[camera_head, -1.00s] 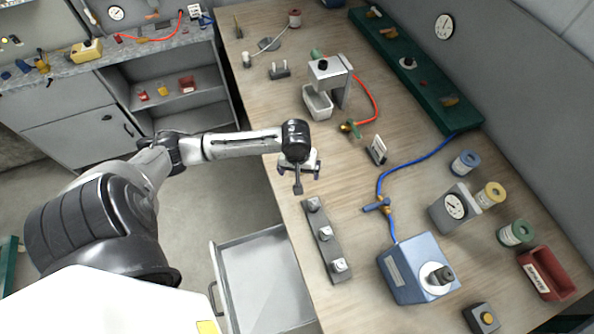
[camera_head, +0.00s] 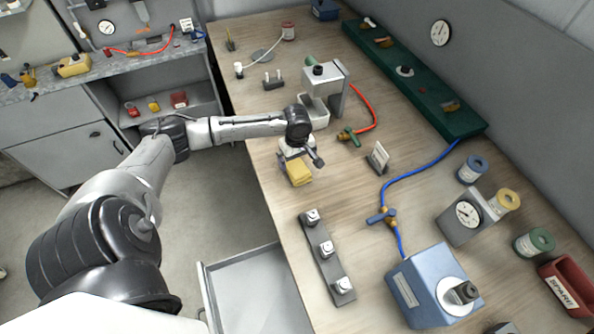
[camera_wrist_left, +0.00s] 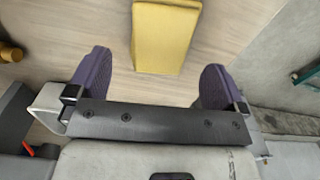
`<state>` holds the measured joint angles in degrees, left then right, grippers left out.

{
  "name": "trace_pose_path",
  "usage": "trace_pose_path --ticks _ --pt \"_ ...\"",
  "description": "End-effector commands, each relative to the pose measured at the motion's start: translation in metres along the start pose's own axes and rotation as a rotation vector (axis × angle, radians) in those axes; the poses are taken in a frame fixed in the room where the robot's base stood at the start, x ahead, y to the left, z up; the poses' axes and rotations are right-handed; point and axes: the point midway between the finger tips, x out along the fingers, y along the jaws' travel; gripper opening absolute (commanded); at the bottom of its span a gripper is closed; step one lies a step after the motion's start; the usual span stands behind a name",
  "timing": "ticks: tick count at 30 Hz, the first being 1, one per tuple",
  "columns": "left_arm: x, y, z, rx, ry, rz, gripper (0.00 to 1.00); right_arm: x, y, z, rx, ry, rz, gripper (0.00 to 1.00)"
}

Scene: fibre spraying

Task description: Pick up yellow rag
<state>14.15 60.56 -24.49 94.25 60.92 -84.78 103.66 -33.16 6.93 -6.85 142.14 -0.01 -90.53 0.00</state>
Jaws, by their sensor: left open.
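The yellow rag (camera_head: 297,172) lies on the wooden workbench near its left edge, partly hidden by my left wrist in the head view. In the left wrist view the rag (camera_wrist_left: 164,35) is a folded yellow block at the top, ahead of the fingers and roughly between them. My left gripper (camera_wrist_left: 158,85) is open and empty, its two purple fingertips apart with bare bench between them. In the head view my left gripper (camera_head: 295,155) is right beside the rag, its fingers mostly hidden. My right gripper is in neither view.
A grey stand with a white tray (camera_head: 318,112) stands just beyond my left wrist. A dark strip with several knobs (camera_head: 327,257) lies nearer along the bench edge. A blue box (camera_head: 433,285), a gauge and a blue hose are to the right. An open drawer (camera_head: 255,290) juts out below.

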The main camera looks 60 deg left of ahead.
Motion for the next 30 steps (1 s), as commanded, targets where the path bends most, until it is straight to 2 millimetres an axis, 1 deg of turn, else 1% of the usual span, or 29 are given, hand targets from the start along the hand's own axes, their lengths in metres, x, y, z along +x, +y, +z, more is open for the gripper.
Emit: trace_pose_path --ticks 1,7,10,18,21,28,30 --pt "0.004 0.0 0.0 0.0 0.0 -0.001 0.98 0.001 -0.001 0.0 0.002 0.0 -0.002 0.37" --pt "0.009 0.0 0.0 0.001 0.0 0.001 0.98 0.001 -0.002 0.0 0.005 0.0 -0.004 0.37" --pt "0.015 0.0 0.001 0.001 0.0 0.001 0.98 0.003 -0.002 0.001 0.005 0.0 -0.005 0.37" --pt "0.05 0.0 0.002 0.001 0.0 0.0 0.98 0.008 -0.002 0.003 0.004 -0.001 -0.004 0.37" --pt "0.058 0.0 0.001 0.002 0.001 0.0 0.98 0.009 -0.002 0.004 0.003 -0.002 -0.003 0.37" --pt "0.058 0.0 0.001 0.002 0.002 0.001 0.98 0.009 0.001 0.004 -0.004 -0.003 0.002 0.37" --pt "0.058 0.0 0.001 0.002 0.002 0.001 0.91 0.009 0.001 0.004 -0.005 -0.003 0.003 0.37"
